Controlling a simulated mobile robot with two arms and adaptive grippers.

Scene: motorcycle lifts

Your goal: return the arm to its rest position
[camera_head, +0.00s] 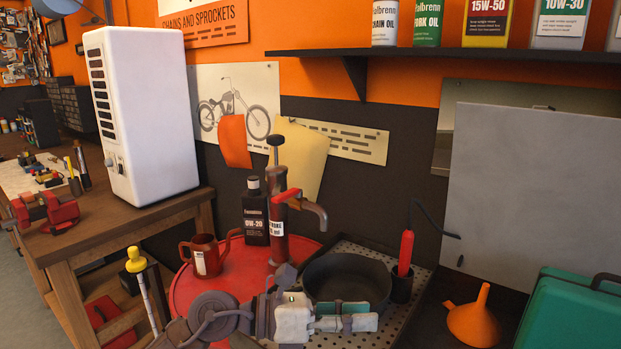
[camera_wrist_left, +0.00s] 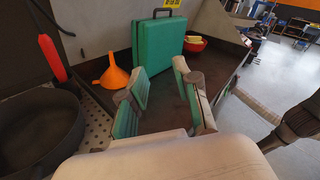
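My left gripper (camera_head: 368,315) shows at the bottom centre of the head view, its arm coming in from the left. It points right, in front of the black pan (camera_head: 347,279). In the left wrist view the gripper (camera_wrist_left: 160,72) has its two teal-padded fingers apart with nothing between them. Beyond the fingers lie a dark surface and the green case (camera_wrist_left: 158,45). My right gripper does not show in either view.
A red hand pump (camera_head: 278,215), a red jug (camera_head: 204,256) and a dark oil bottle (camera_head: 254,215) stand on the red drum (camera_head: 196,291). An orange funnel (camera_head: 474,318) stands at the right. A red-handled tool (camera_head: 405,252) stands upright beside the pan.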

